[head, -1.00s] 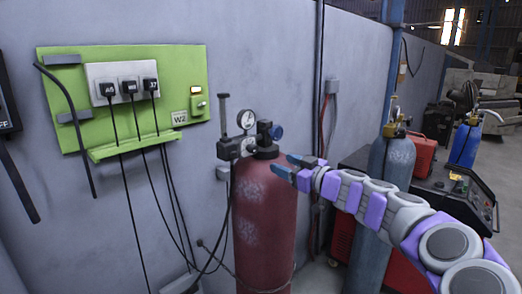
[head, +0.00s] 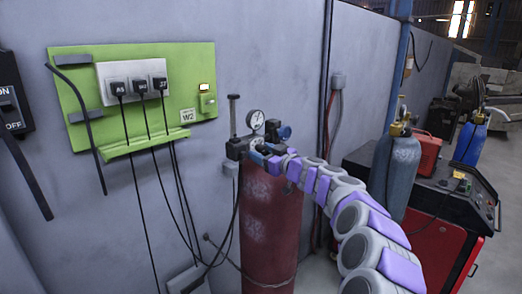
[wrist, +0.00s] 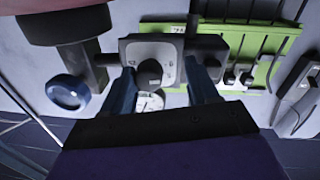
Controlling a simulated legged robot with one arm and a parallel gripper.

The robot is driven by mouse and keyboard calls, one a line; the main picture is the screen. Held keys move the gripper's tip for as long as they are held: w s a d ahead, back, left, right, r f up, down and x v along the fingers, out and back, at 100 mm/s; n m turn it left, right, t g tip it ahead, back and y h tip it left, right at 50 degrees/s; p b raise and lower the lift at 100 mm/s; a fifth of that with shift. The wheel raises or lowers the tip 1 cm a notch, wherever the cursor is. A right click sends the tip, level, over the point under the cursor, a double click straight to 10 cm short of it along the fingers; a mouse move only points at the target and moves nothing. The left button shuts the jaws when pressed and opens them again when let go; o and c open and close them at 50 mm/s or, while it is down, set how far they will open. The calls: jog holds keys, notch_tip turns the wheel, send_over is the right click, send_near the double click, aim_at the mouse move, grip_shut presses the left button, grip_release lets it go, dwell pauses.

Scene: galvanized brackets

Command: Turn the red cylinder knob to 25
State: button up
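The red cylinder (head: 270,225) stands upright against the wall in the head view, with its regulator on top. In the wrist view, a dark round knob (wrist: 150,73) sits on a grey dial plate (wrist: 172,48) with markings too small to read. My gripper (head: 262,156) is at the regulator, and its blue fingers also show in the wrist view (wrist: 163,72). The fingers are open, one on each side of the knob, with visible gaps. In the head view the knob is hidden behind my gripper.
A round gauge (head: 256,119) and a blue knob (head: 284,131) sit close by on the regulator; the blue knob also shows in the wrist view (wrist: 68,92). A green panel (head: 80,100) with plugs is on the wall. A grey cylinder (head: 397,175) stands to the right.

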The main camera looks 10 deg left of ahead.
jog(key=shift+w+d, duration=0.2)
jog(key=shift+d, duration=0.25)
jog(key=shift+d+r, duration=0.15)
jog(key=shift+d, duration=0.85)
jog(key=shift+a, duration=1.2)
jog(key=c, duration=0.5)
jog(key=shift+w+f, duration=0.1)
jog(key=shift+f, duration=0.1)
jog(key=c, duration=0.3)
jog(key=shift+w+d, duration=0.1)
jog(key=shift+d, duration=0.2)
jog(key=shift+c, duration=1.2)
